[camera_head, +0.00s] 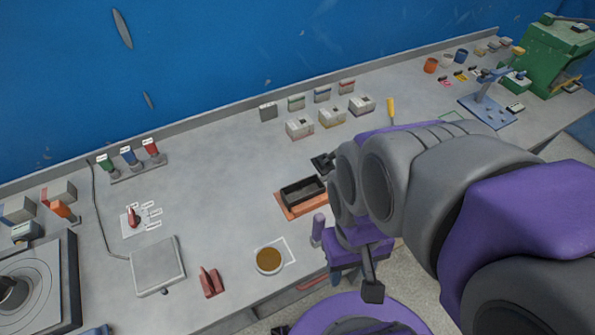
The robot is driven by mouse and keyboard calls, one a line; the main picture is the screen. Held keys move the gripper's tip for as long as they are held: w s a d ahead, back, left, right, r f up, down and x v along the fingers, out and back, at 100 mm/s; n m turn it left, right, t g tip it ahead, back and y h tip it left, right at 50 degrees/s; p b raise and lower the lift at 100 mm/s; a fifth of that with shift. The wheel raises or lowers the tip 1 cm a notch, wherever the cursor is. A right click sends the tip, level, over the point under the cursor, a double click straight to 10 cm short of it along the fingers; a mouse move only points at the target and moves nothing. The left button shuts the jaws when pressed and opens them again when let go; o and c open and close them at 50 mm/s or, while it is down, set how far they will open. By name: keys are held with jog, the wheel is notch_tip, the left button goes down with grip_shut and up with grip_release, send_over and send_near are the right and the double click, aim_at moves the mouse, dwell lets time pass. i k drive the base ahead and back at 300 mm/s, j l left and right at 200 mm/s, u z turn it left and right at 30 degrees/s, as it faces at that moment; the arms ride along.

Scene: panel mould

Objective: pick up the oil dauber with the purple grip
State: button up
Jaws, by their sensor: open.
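A light purple upright cylinder (318,228), which looks like the purple grip of the oil dauber, stands near the bench's front edge, between the dark tray and the brown-filled round dish. Its lower end is hard to make out. My gripper (347,227) is just right of it, at the front edge, partly hidden by my wrist. One dark fingertip shows low in front; a dark piece by the tray looks like the other. The jaws are open and hold nothing visible. I cannot tell whether they touch the purple grip.
The dark tray (303,192) lies on an orange-brown plate behind the grip. The brown-filled dish (269,261) and a red block (210,281) are to the left. Pale boxes (332,117) stand behind. The grey bench (215,185) is clear at centre left. My arm hides the right front.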

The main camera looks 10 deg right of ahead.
aim_at(319, 218)
jog(key=u, duration=0.4)
jog(key=l+u, duration=0.2)
jog(key=u, duration=0.25)
jog(key=l+u, duration=0.2)
jog(key=u, duration=0.25)
jog(key=k+l+u, duration=0.1)
jog(key=u, duration=0.4)
jog(key=k+l+u, duration=0.1)
jog(key=u, duration=0.35)
jog(key=k+l+u, duration=0.2)
jog(key=k+l, duration=0.15)
jog(key=k+l+u, duration=0.15)
jog(key=k+l, duration=0.15)
jog(key=k, duration=0.15)
jog(key=k+l+u, duration=0.2)
jog(key=k+l, duration=0.1)
jog(key=k, duration=0.1)
